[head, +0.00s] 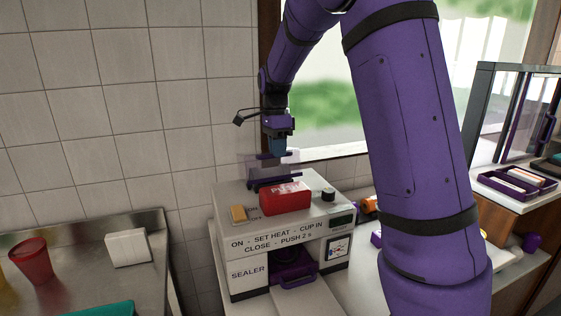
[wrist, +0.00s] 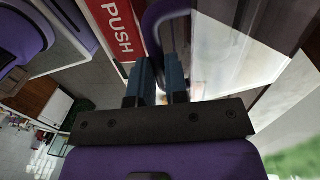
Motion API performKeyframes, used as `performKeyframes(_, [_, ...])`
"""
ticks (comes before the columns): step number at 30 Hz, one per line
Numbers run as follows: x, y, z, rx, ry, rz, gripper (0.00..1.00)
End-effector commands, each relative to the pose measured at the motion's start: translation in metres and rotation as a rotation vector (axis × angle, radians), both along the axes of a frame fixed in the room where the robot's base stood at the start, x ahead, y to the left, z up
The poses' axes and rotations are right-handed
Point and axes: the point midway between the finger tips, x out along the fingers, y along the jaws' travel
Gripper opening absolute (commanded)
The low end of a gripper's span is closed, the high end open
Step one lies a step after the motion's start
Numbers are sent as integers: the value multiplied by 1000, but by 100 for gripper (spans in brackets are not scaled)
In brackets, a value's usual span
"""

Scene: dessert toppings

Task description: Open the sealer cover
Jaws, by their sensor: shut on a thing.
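The white sealer (head: 280,240) stands on the counter, with a red PUSH block (head: 286,198) on its top. A see-through cover with purple edges (head: 256,168) stands raised behind the red block, above the sealer's rear. My gripper (head: 277,152) is at the cover's upper edge, pointing down. In the wrist view, my blue fingers (wrist: 160,72) are shut on the purple cover handle (wrist: 152,25). The red PUSH block also shows beside them (wrist: 122,28). The exact grip contact is partly hidden by the fingers.
An orange-yellow switch (head: 238,213) and a black knob (head: 328,194) sit on the sealer's top. A purple cup holder (head: 292,264) is in its front opening. A tiled wall is close behind. A metal counter with a red cup (head: 32,262) is at left.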

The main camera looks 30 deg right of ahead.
Motion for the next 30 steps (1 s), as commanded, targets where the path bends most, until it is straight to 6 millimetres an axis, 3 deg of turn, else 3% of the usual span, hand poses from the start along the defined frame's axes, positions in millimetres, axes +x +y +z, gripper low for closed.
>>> performKeyframes(4, [18,-4,16,21,111,-2,0])
performKeyframes(15, [71,-14,42,19,104,0,0])
performKeyframes(30, [136,-27,45,21,111,1,0])
